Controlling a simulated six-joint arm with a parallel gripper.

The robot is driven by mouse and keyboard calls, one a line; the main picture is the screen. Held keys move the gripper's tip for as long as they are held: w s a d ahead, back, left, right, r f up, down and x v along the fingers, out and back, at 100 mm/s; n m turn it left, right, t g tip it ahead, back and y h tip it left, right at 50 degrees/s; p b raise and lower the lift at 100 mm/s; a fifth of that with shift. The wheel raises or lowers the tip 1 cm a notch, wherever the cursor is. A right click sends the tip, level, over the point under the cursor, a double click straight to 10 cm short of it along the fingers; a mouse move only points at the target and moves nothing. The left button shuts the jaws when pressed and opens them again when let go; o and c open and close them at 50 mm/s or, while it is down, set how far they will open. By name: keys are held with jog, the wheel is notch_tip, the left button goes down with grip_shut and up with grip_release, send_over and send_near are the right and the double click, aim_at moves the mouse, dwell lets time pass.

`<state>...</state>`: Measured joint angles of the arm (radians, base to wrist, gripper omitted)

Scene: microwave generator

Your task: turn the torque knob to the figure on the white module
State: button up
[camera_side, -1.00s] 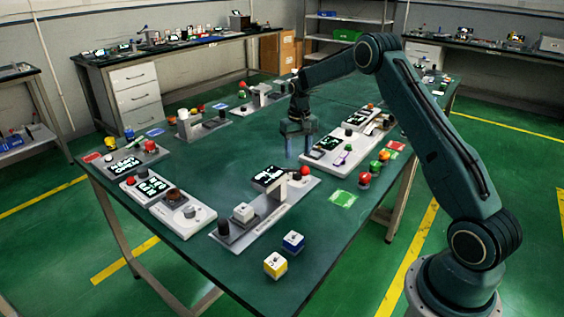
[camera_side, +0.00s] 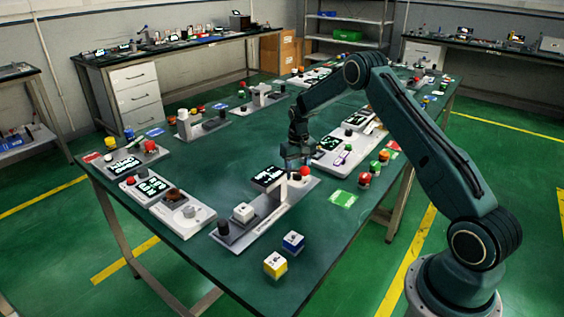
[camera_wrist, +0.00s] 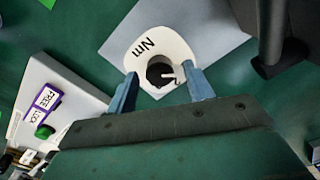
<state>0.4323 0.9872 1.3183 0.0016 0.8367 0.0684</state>
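The torque knob (camera_wrist: 160,71) is black with a white pointer. It sits on a white dial marked "Nm" (camera_wrist: 148,45), with the pointer toward the right in the wrist view. My gripper (camera_wrist: 162,88) is open, one finger on each side of the knob, with gaps showing. In the side view my gripper (camera_side: 296,160) is over the far end of a grey unit and hides the knob. The white module (camera_side: 338,160), right of the gripper, has a lit screen (camera_side: 331,143) whose figure I cannot read. Its edge with a purple FREE/LOCK label (camera_wrist: 47,99) shows in the wrist view.
A screen (camera_side: 268,176) and a red knob (camera_side: 304,171) stand close to my gripper. A dark post (camera_wrist: 271,35) rises at upper right in the wrist view. Yellow (camera_side: 275,265) and blue (camera_side: 293,242) cubes lie nearer. The table's middle (camera_side: 230,160) is clear.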

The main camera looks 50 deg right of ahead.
jog(key=c, duration=0.9)
jog(key=shift+m, duration=0.3)
jog(key=m, duration=0.9)
jog(key=o, duration=1)
jog(key=shift+r, duration=0.1)
